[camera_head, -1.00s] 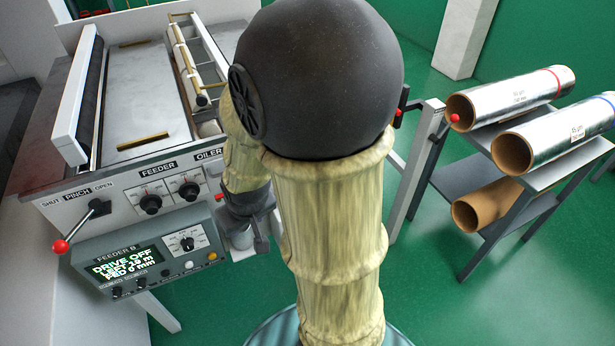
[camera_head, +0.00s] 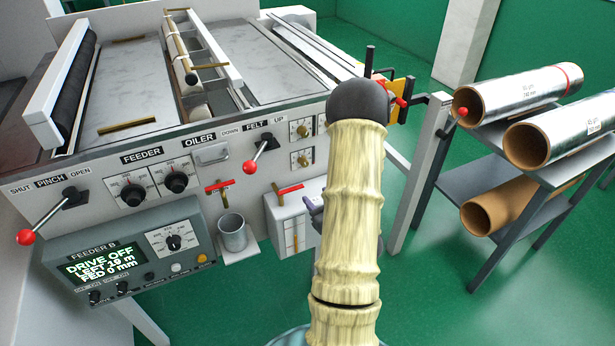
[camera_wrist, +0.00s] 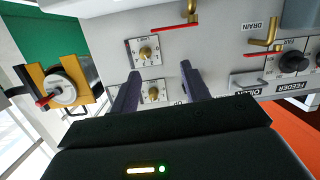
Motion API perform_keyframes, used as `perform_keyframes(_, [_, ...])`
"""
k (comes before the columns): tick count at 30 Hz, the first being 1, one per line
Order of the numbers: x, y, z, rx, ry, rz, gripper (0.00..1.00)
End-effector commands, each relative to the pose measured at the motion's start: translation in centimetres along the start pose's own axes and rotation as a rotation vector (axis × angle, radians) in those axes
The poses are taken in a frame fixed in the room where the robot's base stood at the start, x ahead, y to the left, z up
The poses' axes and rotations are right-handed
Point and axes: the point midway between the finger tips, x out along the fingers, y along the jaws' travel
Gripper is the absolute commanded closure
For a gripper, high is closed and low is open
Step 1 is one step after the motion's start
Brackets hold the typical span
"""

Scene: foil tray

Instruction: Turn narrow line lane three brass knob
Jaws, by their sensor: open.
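Small brass knobs on white dial plates sit on the grey machine front. In the head view an upper brass knob (camera_head: 302,129) and a lower one (camera_head: 302,158) show left of my arm; more of the panel is hidden behind it. In the wrist view one brass knob (camera_wrist: 149,52) lies beyond the fingertips and another (camera_wrist: 154,93) shows between my fingers. The lane labels are too small to read, so I cannot tell which is lane three.
A yellow-and-black fixture (camera_wrist: 58,85) with a round dial is at the wrist view's left. Foil rolls (camera_head: 515,95) rest on a rack at right.

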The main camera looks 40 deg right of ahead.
Motion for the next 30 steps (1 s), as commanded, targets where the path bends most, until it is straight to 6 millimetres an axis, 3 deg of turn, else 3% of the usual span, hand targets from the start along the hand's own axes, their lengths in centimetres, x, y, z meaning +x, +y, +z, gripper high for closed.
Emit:
perform_keyframes(1, [-0.7, 1.0, 1.6, 0.022, 0.043, 0.016, 0.54])
perform_keyframes(3, [-1.6, 1.8, 2.1, 0.046, 0.106, 0.028, 0.54])
perform_keyframes(9, [-3.2, 3.0, 2.4, 0.077, 0.202, 0.047, 0.54])
perform_keyframes(17, [-3.3, 3.0, 2.1, 0.077, 0.208, 0.047, 0.54])
perform_keyframes(23, [-2.5, 3.0, 1.9, 0.075, 0.208, 0.043, 0.54])
perform_keyframes(30, [0.8, 3.1, 1.1, 0.073, 0.209, 0.042, 0.54])
